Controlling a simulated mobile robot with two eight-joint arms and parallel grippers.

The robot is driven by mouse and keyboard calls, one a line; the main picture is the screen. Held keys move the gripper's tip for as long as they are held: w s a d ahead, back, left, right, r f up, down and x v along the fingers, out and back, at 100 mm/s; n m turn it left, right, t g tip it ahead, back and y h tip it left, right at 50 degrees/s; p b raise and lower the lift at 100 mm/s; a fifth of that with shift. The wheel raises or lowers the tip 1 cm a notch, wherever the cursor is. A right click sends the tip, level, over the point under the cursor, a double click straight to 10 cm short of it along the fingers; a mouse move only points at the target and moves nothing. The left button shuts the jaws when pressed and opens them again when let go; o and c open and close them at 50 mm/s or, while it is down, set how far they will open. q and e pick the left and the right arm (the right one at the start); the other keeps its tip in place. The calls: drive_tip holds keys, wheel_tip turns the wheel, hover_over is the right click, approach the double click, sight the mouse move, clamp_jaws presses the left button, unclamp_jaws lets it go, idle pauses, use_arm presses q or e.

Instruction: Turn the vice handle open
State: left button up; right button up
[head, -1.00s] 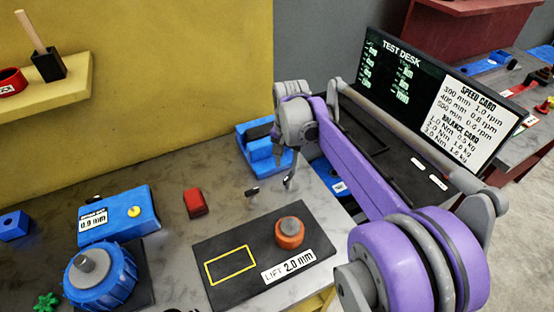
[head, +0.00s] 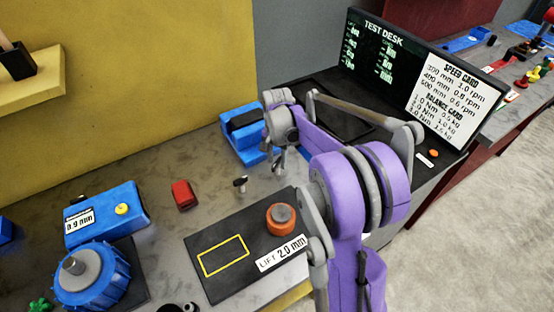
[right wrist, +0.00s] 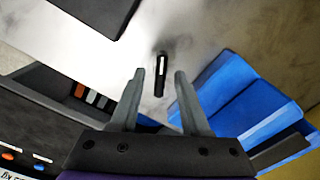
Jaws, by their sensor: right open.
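A blue block with a dark slot, seemingly the vice (head: 240,139), stands at the back of the grey bench. It shows at the right in the right wrist view (right wrist: 232,88). A small black-topped handle (head: 240,182) stands on the bench in front of it; whether it joins the vice I cannot tell. In the right wrist view a black handle with a white stripe (right wrist: 161,75) lies in line with the gap between my fingertips. My right gripper (head: 286,160) is open and empty, to the right of the handle. My left gripper is out of view.
A dark plate (head: 225,285) with an orange knob (head: 280,218) lies in front. A red block (head: 184,195), a blue box (head: 107,213) and a round blue dial (head: 92,277) are to the left. A test desk screen (head: 420,80) stands at the right.

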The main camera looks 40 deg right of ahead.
drive_tip(key=shift+f, duration=0.15)
clamp_jaws()
